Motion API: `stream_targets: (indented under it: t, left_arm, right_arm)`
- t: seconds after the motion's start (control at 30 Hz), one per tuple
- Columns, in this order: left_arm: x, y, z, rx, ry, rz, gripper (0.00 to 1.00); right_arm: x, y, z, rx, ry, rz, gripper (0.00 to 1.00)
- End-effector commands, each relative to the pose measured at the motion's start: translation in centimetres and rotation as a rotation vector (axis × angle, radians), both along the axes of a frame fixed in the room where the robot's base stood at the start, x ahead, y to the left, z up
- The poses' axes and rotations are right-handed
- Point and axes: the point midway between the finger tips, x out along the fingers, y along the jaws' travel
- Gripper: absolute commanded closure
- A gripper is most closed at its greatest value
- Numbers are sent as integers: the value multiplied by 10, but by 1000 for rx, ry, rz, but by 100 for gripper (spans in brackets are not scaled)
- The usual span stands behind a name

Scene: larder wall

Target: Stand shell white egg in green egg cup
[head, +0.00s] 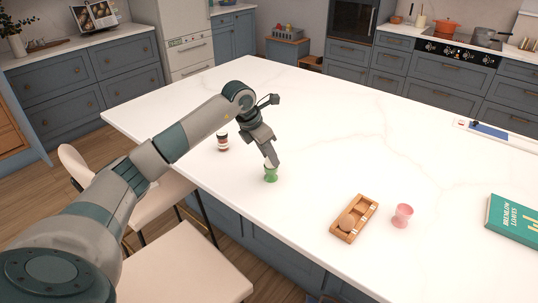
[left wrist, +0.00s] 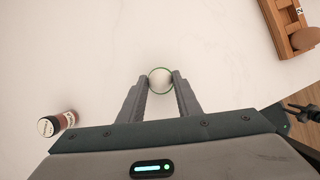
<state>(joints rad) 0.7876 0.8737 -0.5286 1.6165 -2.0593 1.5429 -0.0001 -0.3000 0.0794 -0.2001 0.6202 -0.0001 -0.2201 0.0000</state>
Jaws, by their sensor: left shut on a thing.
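The green egg cup (head: 271,175) stands upright on the white worktop, below my left gripper (head: 272,163). In the left wrist view the white egg (left wrist: 161,80) sits between the fingertips of my left gripper (left wrist: 161,76), which is shut on it. The rim of the green egg cup (left wrist: 152,72) shows as a thin ring around the egg, so the egg is in line with the cup. I cannot tell whether it rests in the cup or is held just above it. In the head view the fingers mostly hide the egg. My right gripper is not in view.
A jar with a dark red body (head: 222,141) stands left of the cup. A wooden tray (head: 340,234) holding a brown egg (head: 346,222), a pink egg cup (head: 402,215) and a green book (head: 513,221) are to the right.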

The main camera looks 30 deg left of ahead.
Motion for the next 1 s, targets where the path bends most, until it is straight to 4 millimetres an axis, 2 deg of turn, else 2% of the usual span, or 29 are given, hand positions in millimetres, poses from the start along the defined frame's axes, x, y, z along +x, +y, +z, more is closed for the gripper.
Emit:
stream_targets:
  t: [0.77,0.8,0.87,0.9,1.0]
  left_arm:
    - [-2,-1,-6,1,12,-2,82]
    - [-3,-1,-6,1,12,-2,64]
    - [-2,-1,-6,2,11,-1,50]
    - [-2,-1,-5,1,10,-1,47]
    - [-2,0,-4,1,8,-1,47]
  right_arm:
    - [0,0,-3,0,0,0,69]
    - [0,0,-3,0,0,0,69]
    - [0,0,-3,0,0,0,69]
    - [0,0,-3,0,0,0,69]
    - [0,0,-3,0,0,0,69]
